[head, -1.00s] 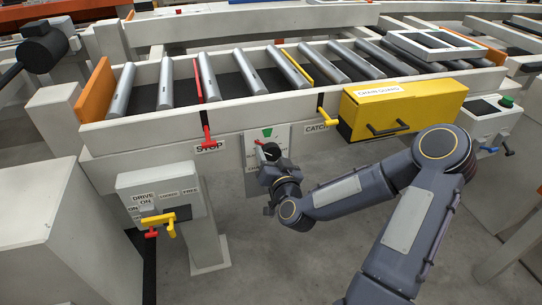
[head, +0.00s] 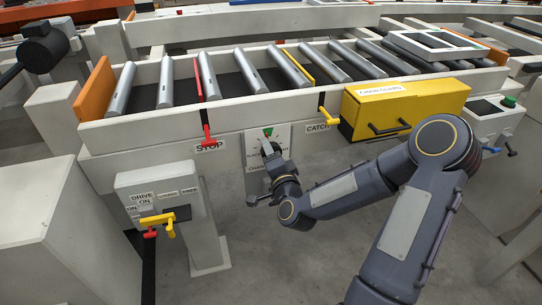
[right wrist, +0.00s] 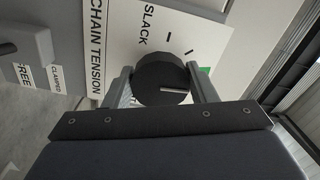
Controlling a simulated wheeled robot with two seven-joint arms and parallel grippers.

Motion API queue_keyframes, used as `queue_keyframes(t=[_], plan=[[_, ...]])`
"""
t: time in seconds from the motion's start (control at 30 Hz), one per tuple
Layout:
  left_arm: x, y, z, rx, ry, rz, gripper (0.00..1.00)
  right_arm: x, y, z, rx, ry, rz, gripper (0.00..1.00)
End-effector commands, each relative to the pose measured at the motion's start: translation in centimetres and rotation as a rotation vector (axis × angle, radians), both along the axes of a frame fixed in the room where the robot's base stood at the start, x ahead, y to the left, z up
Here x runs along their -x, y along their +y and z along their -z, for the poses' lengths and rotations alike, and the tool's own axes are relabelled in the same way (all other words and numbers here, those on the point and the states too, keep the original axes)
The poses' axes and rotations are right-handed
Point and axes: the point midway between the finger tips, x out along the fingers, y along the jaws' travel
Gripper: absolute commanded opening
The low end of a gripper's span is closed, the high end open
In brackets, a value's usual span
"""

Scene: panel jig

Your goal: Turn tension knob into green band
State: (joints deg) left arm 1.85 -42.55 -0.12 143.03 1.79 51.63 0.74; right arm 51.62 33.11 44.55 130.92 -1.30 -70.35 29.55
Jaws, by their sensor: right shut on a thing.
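The black round tension knob (right wrist: 160,80) is between the two fingers of my right gripper (right wrist: 160,72) in the right wrist view. The fingers are shut on its sides. A white line on the knob face points to the right in that view, toward the right finger. The green band (right wrist: 205,71) shows just behind that finger, partly hidden by it. In the head view my right gripper (head: 270,151) is at the chain tension panel (head: 284,134) and covers the knob and part of the green band (head: 267,131). My left gripper is not in view.
The yellow chain guard box (head: 400,105) is right of the panel, near my right arm. A red stop handle (head: 207,138) and a yellow catch handle (head: 326,115) hang beside the panel. The drive box (head: 160,195) with a yellow lever (head: 168,221) stands lower left.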

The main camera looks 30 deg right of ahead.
Motion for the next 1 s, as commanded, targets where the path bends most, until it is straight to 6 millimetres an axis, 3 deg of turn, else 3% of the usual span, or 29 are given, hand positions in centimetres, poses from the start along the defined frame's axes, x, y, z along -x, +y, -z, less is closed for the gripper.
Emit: queue_keyframes(t=[0.77,0.8,0.93,1.0], plan=[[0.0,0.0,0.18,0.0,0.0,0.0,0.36,0.02,-0.06,0.03,-0.102,-0.023,0.002,0.29],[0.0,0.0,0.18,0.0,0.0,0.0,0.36,0.02,-0.06,0.03,-0.102,-0.023,0.002,0.54],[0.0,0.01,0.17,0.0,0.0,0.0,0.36,0.02,-0.04,0.02,-0.102,-0.023,0.002,0.71],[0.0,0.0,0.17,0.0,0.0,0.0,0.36,0.02,-0.03,0.01,-0.102,-0.023,0.002,0.73]])
